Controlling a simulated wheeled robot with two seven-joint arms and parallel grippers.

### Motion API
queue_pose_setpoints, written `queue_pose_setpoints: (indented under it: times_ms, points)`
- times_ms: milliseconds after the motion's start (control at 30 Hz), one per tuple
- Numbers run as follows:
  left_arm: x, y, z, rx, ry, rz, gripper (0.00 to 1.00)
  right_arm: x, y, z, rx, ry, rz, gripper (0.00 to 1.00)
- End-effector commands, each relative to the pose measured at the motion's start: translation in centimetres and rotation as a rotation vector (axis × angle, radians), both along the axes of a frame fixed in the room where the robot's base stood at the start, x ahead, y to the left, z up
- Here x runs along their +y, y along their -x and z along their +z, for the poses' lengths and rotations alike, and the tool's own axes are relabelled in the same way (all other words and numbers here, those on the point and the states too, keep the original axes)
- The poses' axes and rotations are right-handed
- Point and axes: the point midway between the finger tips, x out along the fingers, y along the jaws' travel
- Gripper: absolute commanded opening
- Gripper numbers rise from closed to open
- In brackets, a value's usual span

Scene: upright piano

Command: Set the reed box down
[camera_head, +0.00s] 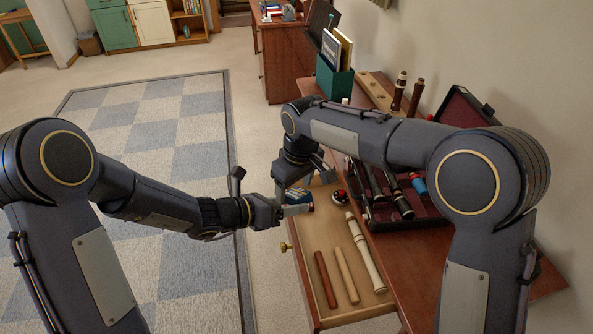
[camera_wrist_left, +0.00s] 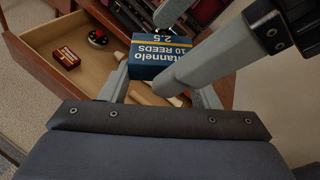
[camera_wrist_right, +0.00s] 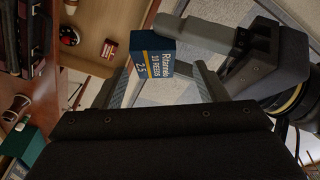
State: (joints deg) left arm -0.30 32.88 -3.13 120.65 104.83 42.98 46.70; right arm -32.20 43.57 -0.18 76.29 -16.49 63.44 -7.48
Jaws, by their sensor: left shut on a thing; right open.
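The reed box (camera_head: 297,195), dark blue with white and yellow print, is held above the open drawer (camera_head: 313,285). It also shows in the left wrist view (camera_wrist_left: 155,62) and the right wrist view (camera_wrist_right: 152,62). My left gripper (camera_head: 296,209) is shut on the box. My right gripper (camera_head: 304,186) is open, with its fingers close around the box; whether they touch it cannot be told. The arms partly hide the box in the head view.
The drawer holds wooden rods (camera_head: 326,279), a pale flute-like piece (camera_head: 365,252), a small red box (camera_wrist_left: 66,57) and a round red-black item (camera_wrist_left: 98,38). An instrument case (camera_head: 405,215) stands on the desk (camera_head: 440,245) to the right.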

Motion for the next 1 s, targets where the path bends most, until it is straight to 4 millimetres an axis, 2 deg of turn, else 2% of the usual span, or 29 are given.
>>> queue_pose_setpoints:
  times_ms: [100,200,567,900,967,1000]
  points:
    - [0.0,0.0,0.0,0.000,0.000,0.000,0.34,0.1,-0.1,-1.5,0.001,0.001,-0.001,0.66]
    - [0.0,0.0,0.0,0.000,0.000,0.000,0.34,0.2,-0.2,-2.2,0.000,0.000,-0.001,0.66]
    - [0.0,0.0,0.0,0.000,0.000,0.000,0.34,0.3,-0.3,-2.6,-0.001,-0.001,-0.001,0.66]
    - [0.0,0.0,0.0,-0.001,0.001,0.000,0.34,0.4,-0.2,-2.5,0.001,-0.002,0.001,0.21]
    - [0.0,-0.1,0.0,-0.001,0.000,0.001,0.34,0.5,-0.1,-2.5,0.002,-0.003,0.003,0.18]
    - [0.0,-0.1,0.0,-0.001,0.000,0.001,0.61,0.5,-0.1,-2.5,0.002,-0.003,0.004,0.15]
